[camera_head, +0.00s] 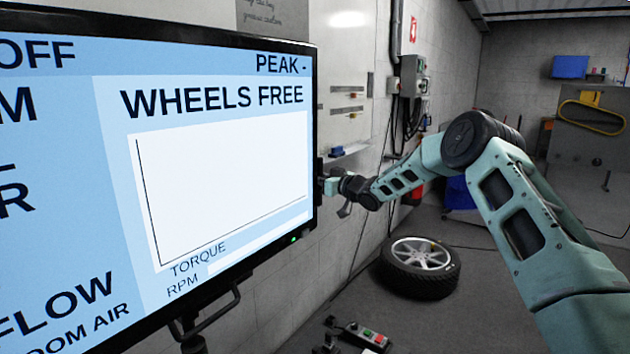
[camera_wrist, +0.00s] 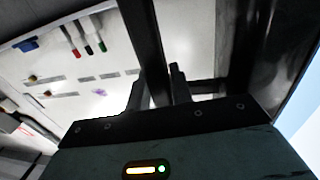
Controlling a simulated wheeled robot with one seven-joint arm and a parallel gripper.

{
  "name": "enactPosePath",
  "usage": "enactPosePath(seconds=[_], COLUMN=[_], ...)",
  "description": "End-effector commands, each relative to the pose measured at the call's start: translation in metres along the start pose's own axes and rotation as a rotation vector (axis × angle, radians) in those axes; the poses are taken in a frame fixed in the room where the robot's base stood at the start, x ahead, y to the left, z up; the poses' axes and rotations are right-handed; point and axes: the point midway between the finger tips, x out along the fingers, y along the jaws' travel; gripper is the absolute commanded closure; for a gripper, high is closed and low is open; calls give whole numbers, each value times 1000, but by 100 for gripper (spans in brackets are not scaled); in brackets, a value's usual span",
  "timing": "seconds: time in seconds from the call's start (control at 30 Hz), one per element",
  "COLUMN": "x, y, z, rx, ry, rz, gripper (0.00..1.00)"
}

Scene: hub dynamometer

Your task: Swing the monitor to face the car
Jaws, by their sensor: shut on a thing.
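The monitor (camera_head: 215,160) fills the left of the head view, its lit screen turned toward my camera and slanting away to the right. The screen reads "WHEELS FREE" above an empty graph. My gripper (camera_head: 328,187) is at the monitor's right edge, with my arm reaching in from the right. In the wrist view my gripper (camera_wrist: 158,78) is shut on a dark upright bar (camera_wrist: 143,35), which looks like a handle on the monitor's side. The monitor's dark frame (camera_wrist: 262,50) and a strip of screen show at the right there. No car is in view.
A wheel with a tyre (camera_head: 420,267) lies on the floor beyond my arm. A small control box with buttons (camera_head: 362,335) is low in front. A grey electrical box (camera_head: 415,80) is on the wall.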

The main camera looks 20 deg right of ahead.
Motion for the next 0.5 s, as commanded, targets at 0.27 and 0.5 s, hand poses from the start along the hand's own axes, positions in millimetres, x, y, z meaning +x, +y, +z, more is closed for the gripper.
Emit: enactPosePath(seconds=[0.27,0.5], x=[0,-1], y=[0,0], z=[-1,0], rx=[2,1], ry=[2,0], rz=[0,1], gripper=[58,58])
